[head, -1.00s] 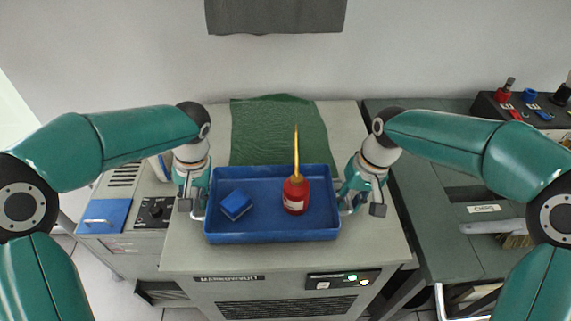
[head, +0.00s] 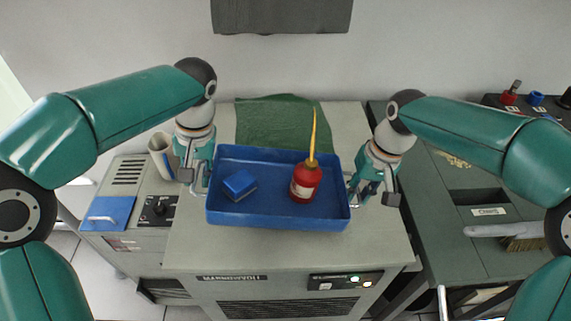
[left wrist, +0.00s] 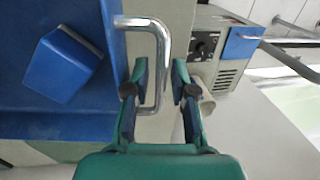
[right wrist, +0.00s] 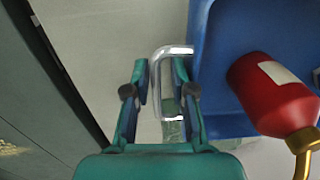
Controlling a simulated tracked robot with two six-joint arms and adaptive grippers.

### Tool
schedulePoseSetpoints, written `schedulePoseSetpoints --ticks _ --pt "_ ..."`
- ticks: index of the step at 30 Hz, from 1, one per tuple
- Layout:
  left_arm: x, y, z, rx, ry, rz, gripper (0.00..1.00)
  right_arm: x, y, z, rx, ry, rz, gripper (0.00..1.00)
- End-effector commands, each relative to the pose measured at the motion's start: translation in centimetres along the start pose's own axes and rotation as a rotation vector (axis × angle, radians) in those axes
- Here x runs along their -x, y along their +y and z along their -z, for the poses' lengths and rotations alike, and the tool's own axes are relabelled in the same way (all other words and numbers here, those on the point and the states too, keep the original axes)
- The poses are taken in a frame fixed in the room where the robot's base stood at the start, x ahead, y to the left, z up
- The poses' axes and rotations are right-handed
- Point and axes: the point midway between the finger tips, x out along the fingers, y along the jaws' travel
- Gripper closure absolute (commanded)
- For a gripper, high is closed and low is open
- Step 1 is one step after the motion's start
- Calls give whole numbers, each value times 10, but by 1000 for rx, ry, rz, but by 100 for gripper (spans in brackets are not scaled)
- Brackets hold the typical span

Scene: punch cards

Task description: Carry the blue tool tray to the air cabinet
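The blue tool tray (head: 278,221) is level with both hands above the grey cabinet top (head: 190,245), its right side a little lower in the head view. It holds a blue block (head: 239,186) and a red bottle with a yellow spout (head: 305,183). The tray's underside is hidden. No readable label tells me which unit is the air cabinet.
A green cloth (head: 283,118) lies behind the tray. A dark bench (head: 450,215) with a brush (head: 520,243) and red and blue items stands at right.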

Motion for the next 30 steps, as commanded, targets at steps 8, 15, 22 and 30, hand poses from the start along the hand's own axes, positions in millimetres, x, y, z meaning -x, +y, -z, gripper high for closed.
schedulePoseSetpoints --ticks 8,15,22,30 --pt "0 2 0 -2 1 -4 66 57 -2 1 3 5 5 66" --pt "0 1 0 -1 0 -2 66 81 -1 1 1 0 2 66" --pt "0 0 0 0 0 -1 66 83 0 0 1 -2 1 66" --pt "0 0 0 0 0 -1 66 82 0 1 1 -2 0 66"
